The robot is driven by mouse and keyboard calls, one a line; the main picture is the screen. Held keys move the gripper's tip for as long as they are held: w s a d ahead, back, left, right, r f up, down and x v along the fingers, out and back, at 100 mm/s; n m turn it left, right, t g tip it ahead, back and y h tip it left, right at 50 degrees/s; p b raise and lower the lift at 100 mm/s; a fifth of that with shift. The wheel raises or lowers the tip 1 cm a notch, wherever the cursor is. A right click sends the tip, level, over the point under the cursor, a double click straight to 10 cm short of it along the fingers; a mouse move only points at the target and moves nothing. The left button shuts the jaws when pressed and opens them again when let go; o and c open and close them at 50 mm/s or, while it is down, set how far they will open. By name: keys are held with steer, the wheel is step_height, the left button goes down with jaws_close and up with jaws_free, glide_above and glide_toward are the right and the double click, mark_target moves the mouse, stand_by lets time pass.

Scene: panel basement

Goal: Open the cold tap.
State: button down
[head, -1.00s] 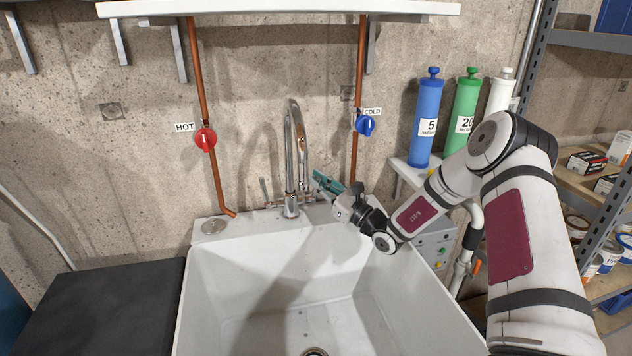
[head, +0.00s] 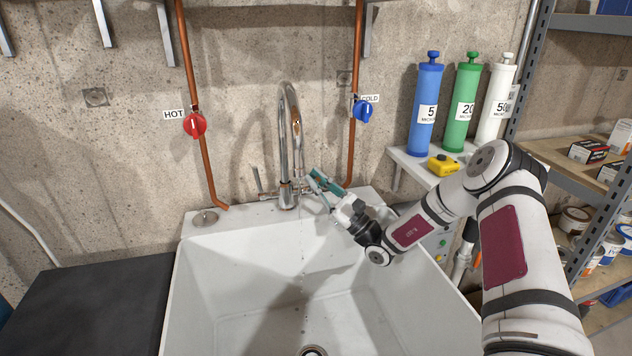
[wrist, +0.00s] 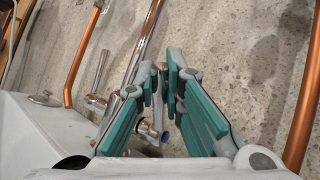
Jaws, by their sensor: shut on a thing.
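The chrome faucet (head: 286,160) stands at the back of the white sink (head: 200,240). Its left lever (head: 262,186) stands upright and also shows in the wrist view (wrist: 102,70). The cold tap's right side, with a blue mark (wrist: 165,136), shows low between my fingers in the wrist view. My gripper (head: 316,180) is at the right of the faucet's base, its teal fingers closed on the cold tap's handle (wrist: 154,118). The fingers hide much of that handle. A faint thin streak hangs below the spout; I cannot tell surely whether it is water.
A red valve (head: 195,125) marked HOT and a blue valve (head: 362,110) marked COLD sit on copper pipes on the wall. Filter cartridges (head: 425,108) and a yellow object (head: 443,165) stand on a shelf at right. The basin below is empty.

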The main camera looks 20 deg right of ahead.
steer(key=c, duration=1.7)
jaws_free()
steer(key=shift+o, duration=0.2)
steer(key=shift+r, duration=0.1)
step_height(320, 180, up, 10)
steer(key=shift+f, duration=0.1)
